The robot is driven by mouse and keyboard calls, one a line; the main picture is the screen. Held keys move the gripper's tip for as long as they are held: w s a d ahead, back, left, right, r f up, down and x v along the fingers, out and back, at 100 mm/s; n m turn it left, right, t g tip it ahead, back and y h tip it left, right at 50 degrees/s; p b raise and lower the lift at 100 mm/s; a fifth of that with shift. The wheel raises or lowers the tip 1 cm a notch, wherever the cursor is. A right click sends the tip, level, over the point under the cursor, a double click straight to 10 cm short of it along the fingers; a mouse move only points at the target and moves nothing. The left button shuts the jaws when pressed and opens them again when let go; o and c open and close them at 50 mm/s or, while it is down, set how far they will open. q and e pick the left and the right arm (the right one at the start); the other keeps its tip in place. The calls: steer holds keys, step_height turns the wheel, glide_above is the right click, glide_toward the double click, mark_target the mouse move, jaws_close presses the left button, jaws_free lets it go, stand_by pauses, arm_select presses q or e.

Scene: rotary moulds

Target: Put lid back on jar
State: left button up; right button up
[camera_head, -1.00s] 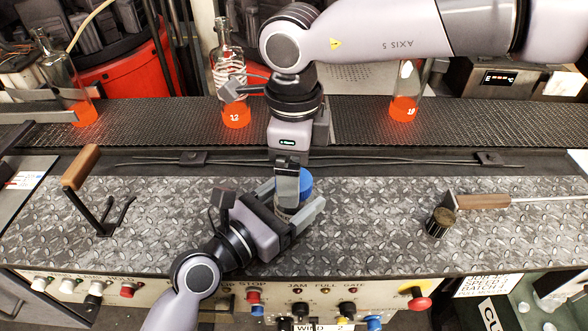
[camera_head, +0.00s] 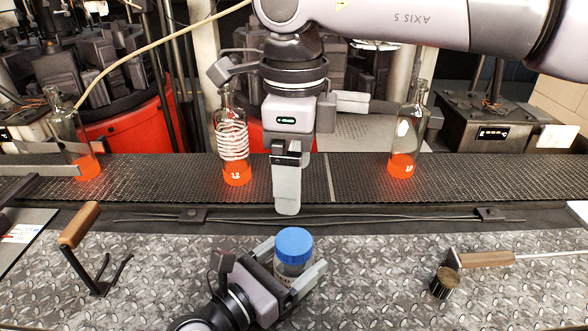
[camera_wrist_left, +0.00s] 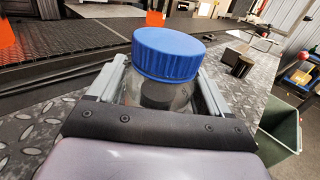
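A clear glass jar (camera_head: 290,266) stands near the front of the metal plate with its blue lid (camera_head: 295,246) on its top. In the left wrist view the blue lid (camera_wrist_left: 168,54) covers the jar mouth, and the jar (camera_wrist_left: 160,95) shows something dark inside. I cannot tell whether the lid is screwed tight. My left gripper (camera_head: 296,275) has its fingers on both sides of the jar body, below the lid, and is shut on it. My right gripper (camera_head: 287,208) points down above and behind the lid, apart from it. Its fingers are seen edge-on, so their opening is hidden.
Bottles with glowing orange bases (camera_head: 236,160) stand on the conveyor (camera_head: 350,172) behind. A wooden-handled tool (camera_head: 80,228) is at left. A dark cylinder (camera_head: 445,283) and another wooden-handled tool (camera_head: 487,259) are at right. The plate (camera_head: 375,268) between jar and cylinder is clear.

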mark_target(279, 271)
arm_select(q)
steer(key=shift+o, duration=1.2)
steer(key=shift+s, duration=0.1)
steer(key=shift+v, duration=3.5)
